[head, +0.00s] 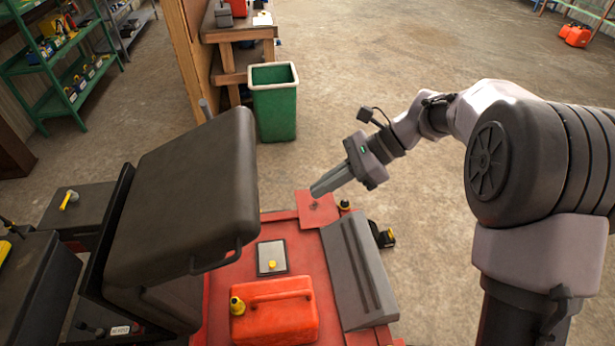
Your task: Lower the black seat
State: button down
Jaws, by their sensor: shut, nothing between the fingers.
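The black seat (185,190) is a large, dark, padded block at left centre in the head view. It stands raised and tilted above the red deck (220,318), with a dark handle (216,262) on its lower right edge. The seat's hinge and underside are mostly hidden. My gripper (315,192) is shut and empty. It is to the right of the seat, apart from it, over or near a red plate (318,212) at the deck's far end. I cannot tell whether it touches the plate.
A green bin (273,105) stands beyond. Shelves (65,60) are at far left. Open floor lies to the right.

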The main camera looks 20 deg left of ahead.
jog(key=a+r+b+x, duration=0.1)
jog(key=r+b+x, duration=0.1)
jog(key=x, duration=0.9)
jog(key=shift+s+a, duration=0.3)
jog(key=shift+s, duration=0.1)
